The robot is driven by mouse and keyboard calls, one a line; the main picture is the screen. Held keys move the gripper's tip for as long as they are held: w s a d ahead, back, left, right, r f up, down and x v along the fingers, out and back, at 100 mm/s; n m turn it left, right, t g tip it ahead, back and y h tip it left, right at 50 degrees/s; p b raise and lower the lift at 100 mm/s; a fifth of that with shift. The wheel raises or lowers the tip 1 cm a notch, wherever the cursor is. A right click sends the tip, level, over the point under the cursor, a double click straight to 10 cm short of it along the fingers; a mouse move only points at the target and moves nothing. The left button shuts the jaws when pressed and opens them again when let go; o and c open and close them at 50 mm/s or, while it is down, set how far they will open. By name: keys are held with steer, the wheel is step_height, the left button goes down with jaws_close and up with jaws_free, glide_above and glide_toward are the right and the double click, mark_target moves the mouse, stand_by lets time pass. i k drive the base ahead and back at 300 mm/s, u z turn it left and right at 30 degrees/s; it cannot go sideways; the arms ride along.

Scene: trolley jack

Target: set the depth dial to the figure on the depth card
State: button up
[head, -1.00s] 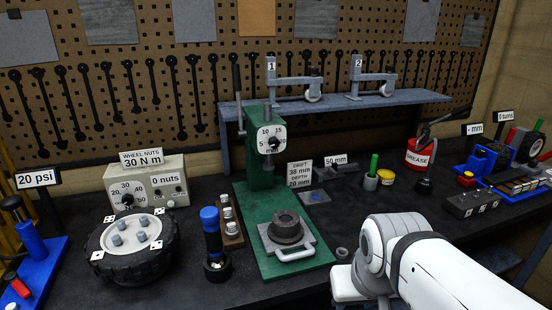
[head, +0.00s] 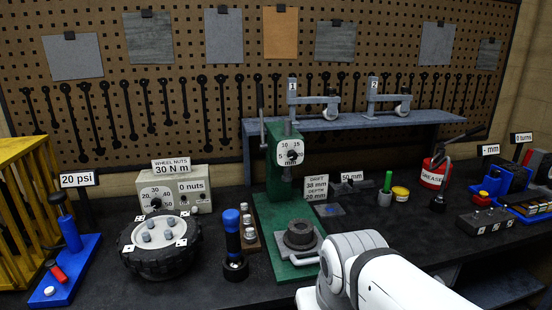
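The depth dial (head: 291,152) is a white plate with a dark knob on the upright of the green press (head: 284,270). Its figures 5, 10 and 15 and "mm" show; the knob's exact setting is too small to read. The depth card (head: 315,188) stands right of the press and reads "DRIFT 38 mm, DEPTH 20 mm". A dark ring-shaped part (head: 299,235) sits on the press bed below the ram. My white arm rises from the bottom edge, just right of the press base. My gripper is not visible.
A wheel (head: 160,245), a torque box (head: 175,192) and a blue-topped torch-like tool (head: 232,235) stand left of the press. A shelf (head: 350,121) with two clamp-like tools runs behind. A red grease can (head: 433,174) stands right.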

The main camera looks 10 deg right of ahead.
mark_target(292, 155)
steer(key=i, duration=1)
steer(key=u, duration=0.05)
